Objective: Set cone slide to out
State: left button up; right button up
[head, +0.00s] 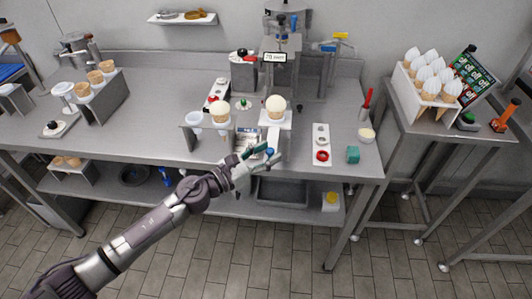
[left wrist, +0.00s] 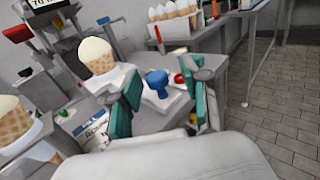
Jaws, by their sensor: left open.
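A white holder (head: 276,118) at the middle of the table's front carries a cone with a pale scoop (head: 276,103); this scoop also shows in the left wrist view (left wrist: 96,55). A blue knob (head: 270,152) sits in front of it at the table's front edge. I cannot tell for sure which part is the cone slide. My left gripper (head: 258,156) is open at the front edge by the knob. In the left wrist view the blue knob (left wrist: 157,80) shows between its two teal fingers (left wrist: 163,108), apart from both. My right gripper is not in view.
A second scooped cone (head: 220,110) stands left of the holder, next to a printed card (head: 247,140). A machine (head: 283,65) stands behind.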

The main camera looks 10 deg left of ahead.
pick_arm(q)
jog(key=v, duration=1.2)
jog(key=a+f+n+y, duration=0.55)
jog(key=f+n, duration=0.45)
jog(key=f, duration=0.3)
jog(key=a+f+n+y, duration=0.4)
jog(key=a+f+n, duration=0.2)
jog(key=f+n, duration=0.55)
jog(key=s+a+f+n+g+y, duration=0.1)
jog(key=s+f+n+g, duration=0.1)
jog(key=s+f+n, duration=0.35)
jog(key=s+a+f+n+g+y, duration=0.1)
jog(key=s+f+n+g+y, duration=0.15)
jog(key=s+f, duration=0.65)
jog(key=s+d+f+n+g, duration=0.1)
jog(key=s+f+n, duration=0.3)
jog(key=s, duration=0.5)
jog(key=s+d+f+n+g, duration=0.2)
jog(key=s+f+n+g, duration=0.2)
jog(key=s+f, duration=0.3)
jog(key=s+d+f+n+g, duration=0.1)
jog(key=s+f+n, duration=0.4)
jog(key=s, duration=0.6)
jog(key=shift+s+d+g, duration=0.3)
jog(key=shift+g, duration=0.35)
